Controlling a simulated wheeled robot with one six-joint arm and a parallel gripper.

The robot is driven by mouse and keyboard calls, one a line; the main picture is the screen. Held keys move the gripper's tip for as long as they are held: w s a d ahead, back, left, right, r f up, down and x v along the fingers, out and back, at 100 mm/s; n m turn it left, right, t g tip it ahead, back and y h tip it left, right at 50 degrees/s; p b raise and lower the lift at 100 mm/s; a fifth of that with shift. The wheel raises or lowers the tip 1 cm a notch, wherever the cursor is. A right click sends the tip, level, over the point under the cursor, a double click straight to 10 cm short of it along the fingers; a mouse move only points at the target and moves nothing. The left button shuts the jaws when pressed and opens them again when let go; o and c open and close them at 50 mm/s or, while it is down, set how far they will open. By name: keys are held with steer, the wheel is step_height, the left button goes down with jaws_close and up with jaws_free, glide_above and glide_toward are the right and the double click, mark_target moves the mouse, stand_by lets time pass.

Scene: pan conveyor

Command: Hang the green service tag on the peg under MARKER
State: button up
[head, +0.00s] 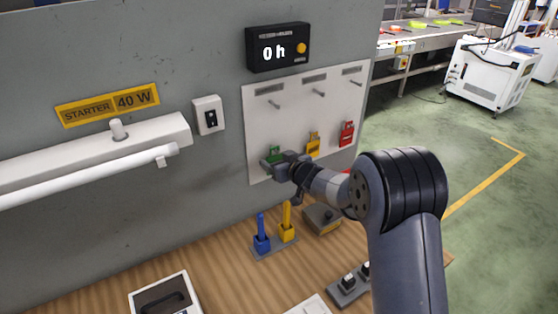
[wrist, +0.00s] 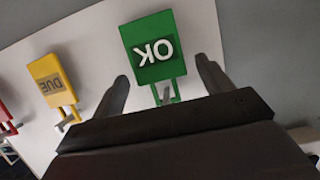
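The green service tag (head: 273,154) hangs at the lower left of a white board (head: 295,125) on the grey wall. In the wrist view the green tag (wrist: 150,38) reads OK and appears upside down. My gripper (head: 279,168) is at the green tag, partly covering it in the head view. In the wrist view my gripper (wrist: 162,72) has its fingers apart, one at each side of the tag's lower part, with gaps visible. Three upper pegs, left (head: 276,104), middle (head: 319,93) and right (head: 356,83), look bare; the labels above them are too small to read.
A yellow tag (head: 313,144), reading DUE in the wrist view, and a red tag (head: 346,133) hang beside the green one. Below are a wooden bench (head: 210,280), blue (head: 261,238) and yellow (head: 287,230) upright-handled items and a grey box (head: 322,217). A lamp fixture (head: 100,150) juts out at left.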

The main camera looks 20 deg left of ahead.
steer(key=c, duration=0.9)
steer(key=shift+r, duration=0.1)
steer(key=shift+r+p, duration=0.55)
steer(key=shift+p, duration=0.2)
steer(key=s+d+b, duration=0.1)
steer(key=s+d, duration=0.3)
steer(key=d, duration=0.1)
steer(key=shift+s+d+b, duration=0.2)
steer(key=shift+s+b, duration=0.05)
steer(key=shift+b, duration=0.15)
stand_by(0.4)
